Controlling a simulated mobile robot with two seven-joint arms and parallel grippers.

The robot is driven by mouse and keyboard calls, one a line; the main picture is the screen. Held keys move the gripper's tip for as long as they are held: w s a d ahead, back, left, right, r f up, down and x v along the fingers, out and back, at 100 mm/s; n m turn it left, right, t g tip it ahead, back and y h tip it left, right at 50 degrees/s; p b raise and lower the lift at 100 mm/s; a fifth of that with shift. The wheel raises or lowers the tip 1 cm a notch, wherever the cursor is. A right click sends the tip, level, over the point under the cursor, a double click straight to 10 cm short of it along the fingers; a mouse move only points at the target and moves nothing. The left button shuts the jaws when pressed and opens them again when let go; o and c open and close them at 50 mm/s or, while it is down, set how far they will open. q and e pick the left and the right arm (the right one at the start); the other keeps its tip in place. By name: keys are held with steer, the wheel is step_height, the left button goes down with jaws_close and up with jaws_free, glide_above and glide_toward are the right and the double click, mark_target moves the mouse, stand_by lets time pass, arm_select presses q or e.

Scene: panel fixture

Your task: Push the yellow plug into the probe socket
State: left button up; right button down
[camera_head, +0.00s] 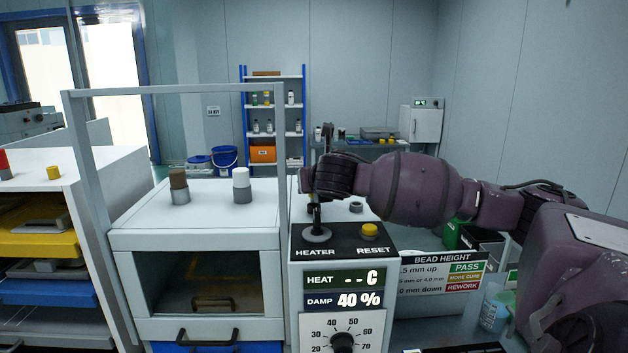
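A small yellow plug-like piece (53,172) stands on the white bench at the far left. A round yellow knob (369,230) sits above the RESET label on the black panel. I cannot tell for sure which is the task's plug. A small grey ring (356,206) behind the panel may be a socket; no label for a probe shows. My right gripper (315,205) points down over the HEATER switch (317,234), at or touching its top. Its fingers are small and dark, so their opening is unclear. My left gripper is not in view.
A grey frame post (283,160) rises left of my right gripper. A bead height sign (445,275) stands right.

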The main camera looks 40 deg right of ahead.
steer(key=shift+f, duration=0.6)
steer(key=shift+r, duration=0.2)
steer(key=shift+r, duration=0.4)
stand_by(1.0)
steer(key=shift+f, duration=0.6)
stand_by(0.7)
steer(key=c, duration=1.1)
jaws_free()
steer(key=shift+c, duration=0.2)
steer(key=shift+f, duration=0.2)
